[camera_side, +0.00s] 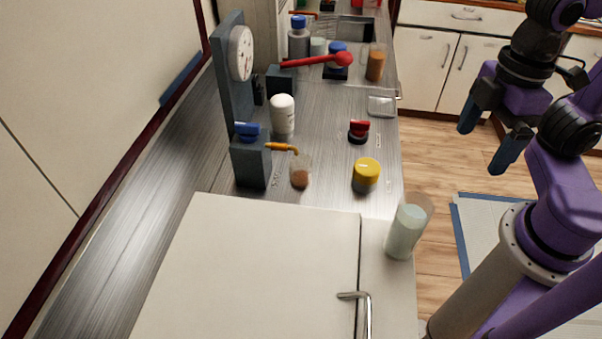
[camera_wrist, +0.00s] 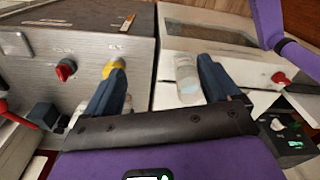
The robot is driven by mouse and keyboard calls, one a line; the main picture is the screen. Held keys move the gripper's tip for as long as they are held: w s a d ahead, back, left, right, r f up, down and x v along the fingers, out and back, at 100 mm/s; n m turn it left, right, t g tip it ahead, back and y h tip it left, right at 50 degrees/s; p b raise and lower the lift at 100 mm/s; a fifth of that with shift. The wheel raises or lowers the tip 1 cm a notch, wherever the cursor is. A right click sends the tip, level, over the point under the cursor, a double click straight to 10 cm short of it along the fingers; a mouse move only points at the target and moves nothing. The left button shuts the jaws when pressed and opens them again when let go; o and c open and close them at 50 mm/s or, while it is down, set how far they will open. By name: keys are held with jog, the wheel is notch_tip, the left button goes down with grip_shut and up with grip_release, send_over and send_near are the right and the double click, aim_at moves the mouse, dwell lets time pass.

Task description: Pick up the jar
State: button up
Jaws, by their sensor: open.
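A clear jar-like container (camera_side: 406,232) with pale contents stands upright at the counter's front edge, beside the white panel. It also shows in the wrist view (camera_wrist: 187,76), between my fingers but nearer the right one. Other jar-like things are a white-capped bottle (camera_side: 282,115), a squat container with a yellow top (camera_side: 366,174) and an open glass with brown contents (camera_side: 300,172); I cannot tell which one is called the jar. My gripper (camera_side: 485,143) is open and empty, off the counter's front edge to the right. Its two dark blue fingers (camera_wrist: 162,68) are spread apart in the wrist view.
A red knob (camera_side: 359,131) and a clear tray (camera_side: 381,106) sit on the metal counter. A grey block with a blue knob (camera_side: 250,160) and a tall gauge panel (camera_side: 233,80) stand at the back. A bent metal handle (camera_side: 362,305) rises from the white panel (camera_side: 270,260).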

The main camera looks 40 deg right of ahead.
jog(key=w+a+f+y, duration=0.15)
jog(key=a+y, duration=0.35)
jog(key=a, duration=0.6)
jog(key=m+t, duration=0.8)
jog(key=t, duration=0.4)
send_over(291, 164)
jog(key=s+d, duration=0.5)
jog(key=s, duration=0.5)
notch_tip(291, 164, down, 14)
jog(key=shift+h, duration=0.4)
jog(key=shift+a+x, duration=0.1)
jog(key=shift+x, duration=1.5)
jog(key=shift+a+x, duration=0.15)
jog(key=shift+x, duration=1.45)
jog(key=shift+f+x, duration=0.2)
jog(key=shift+x, duration=2.3)
jog(key=shift+s+a, duration=0.1)
jog(key=shift+s, duration=0.05)
jog(key=c, duration=1.2)
